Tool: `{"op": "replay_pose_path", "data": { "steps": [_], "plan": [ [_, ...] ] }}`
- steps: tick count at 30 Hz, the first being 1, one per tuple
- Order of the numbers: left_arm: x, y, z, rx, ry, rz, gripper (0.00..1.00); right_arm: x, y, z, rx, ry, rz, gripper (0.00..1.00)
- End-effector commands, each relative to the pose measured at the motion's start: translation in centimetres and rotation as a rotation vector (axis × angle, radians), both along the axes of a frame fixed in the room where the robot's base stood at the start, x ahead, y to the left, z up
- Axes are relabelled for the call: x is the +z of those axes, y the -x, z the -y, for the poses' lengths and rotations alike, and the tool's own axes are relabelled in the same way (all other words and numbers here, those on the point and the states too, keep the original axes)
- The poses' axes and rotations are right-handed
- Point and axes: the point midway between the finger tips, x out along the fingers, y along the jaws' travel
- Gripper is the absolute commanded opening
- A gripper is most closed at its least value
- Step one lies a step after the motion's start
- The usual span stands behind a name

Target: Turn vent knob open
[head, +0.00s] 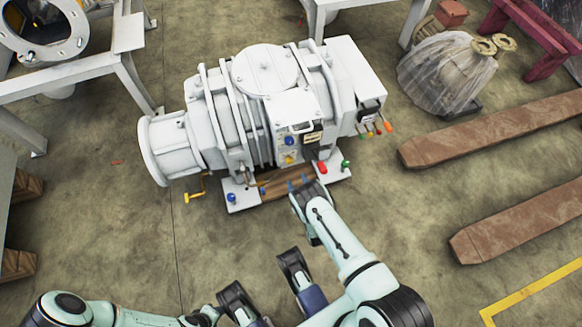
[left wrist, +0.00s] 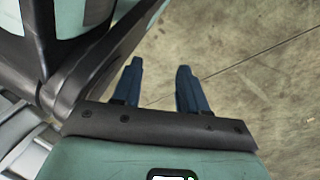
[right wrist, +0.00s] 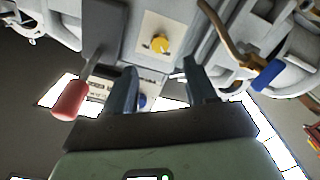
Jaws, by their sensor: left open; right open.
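A white vacuum pump (head: 255,100) stands on the floor, with a small panel on its near side. The panel has a blue knob (head: 290,141) and a yellow knob (head: 289,160). I cannot tell which is the vent knob. In the right wrist view the yellow knob (right wrist: 160,45) sits on a white plate, beyond and between my fingers; the blue knob (right wrist: 143,101) is partly hidden low between them. My right gripper (head: 298,183) is open and empty, just in front of the panel. My left gripper (left wrist: 159,75) is open and empty over bare floor.
A red handle (right wrist: 70,101) hangs left of my right fingers, and a brass lever with a blue grip (right wrist: 266,75) is to their right. A yellow-handled valve (head: 190,197) sticks out at the pump's lower left. Rusty beams (head: 500,130) lie at right.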

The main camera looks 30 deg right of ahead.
Motion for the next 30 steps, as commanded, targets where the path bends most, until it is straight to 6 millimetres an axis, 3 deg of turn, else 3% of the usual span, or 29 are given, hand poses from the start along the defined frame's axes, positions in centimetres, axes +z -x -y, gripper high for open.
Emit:
{"op": "replay_pose_path", "data": {
  "steps": [6, 12, 24, 30],
  "plan": [
    [-2.1, 3.1, -0.4, 0.01, 0.006, -0.104, 0.43, -0.1, -4.6, 1.1, 0.001, 0.0, 0.003, 0.56],
    [-2.8, 4.9, -0.5, 0.016, 0.011, -0.163, 0.43, -0.1, -7.0, 1.7, 0.0, -0.001, 0.0, 0.56],
    [-3.0, 5.5, -0.6, 0.018, 0.012, -0.183, 0.43, -0.1, -7.7, 1.9, 0.0, -0.001, -0.002, 0.56],
    [-3.0, 5.5, -0.6, 0.018, 0.013, -0.182, 0.43, -0.1, -7.7, 1.9, 0.0, -0.001, -0.002, 0.0]
  ]
}}
